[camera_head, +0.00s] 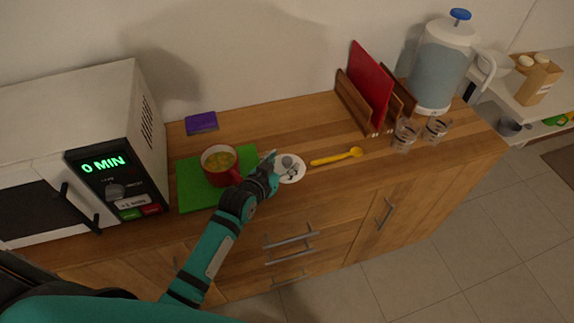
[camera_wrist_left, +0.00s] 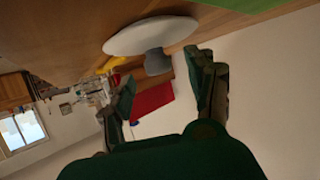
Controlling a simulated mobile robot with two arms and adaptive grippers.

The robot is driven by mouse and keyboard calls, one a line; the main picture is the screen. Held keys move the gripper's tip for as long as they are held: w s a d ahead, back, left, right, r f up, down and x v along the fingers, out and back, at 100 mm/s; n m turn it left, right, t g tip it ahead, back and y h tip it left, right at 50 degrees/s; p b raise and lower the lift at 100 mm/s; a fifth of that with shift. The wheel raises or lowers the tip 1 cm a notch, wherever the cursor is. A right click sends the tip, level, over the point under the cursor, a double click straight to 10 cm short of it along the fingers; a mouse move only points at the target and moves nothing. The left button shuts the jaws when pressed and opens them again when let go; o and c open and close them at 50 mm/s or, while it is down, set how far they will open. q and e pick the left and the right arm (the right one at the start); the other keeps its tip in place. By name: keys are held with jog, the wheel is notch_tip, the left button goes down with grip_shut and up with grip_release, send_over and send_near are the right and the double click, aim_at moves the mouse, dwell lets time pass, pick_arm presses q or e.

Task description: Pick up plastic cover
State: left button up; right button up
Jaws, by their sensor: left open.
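The plastic cover (camera_head: 296,177) is a round white disc with a grey knob, lying on the wooden counter right of the green mat. In the left wrist view, which looks upside down, the cover (camera_wrist_left: 135,38) shows with its knob (camera_wrist_left: 158,62) pointing away from the counter. My left gripper (camera_head: 278,167) is at the cover and hides part of it in the head view. In the wrist view its fingers (camera_wrist_left: 163,72) are spread apart, with the knob near the gap between their tips. I cannot tell if they touch it. My right gripper is not in view.
A red mug (camera_head: 219,170) with yellowish contents stands on the green mat (camera_head: 190,190), close left of my gripper. A microwave (camera_head: 120,110) is at left. A yellow spoon (camera_head: 335,158), glasses (camera_head: 404,135), a board rack (camera_head: 353,102) and a dispenser (camera_head: 440,70) are to the right.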

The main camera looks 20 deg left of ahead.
aim_at(287, 160)
pick_arm(q)
jog(key=x, duration=0.3)
jog(key=shift+w, duration=0.15)
jog(key=shift+r, duration=0.1)
jog(key=shift+c, duration=0.3)
grip_shut()
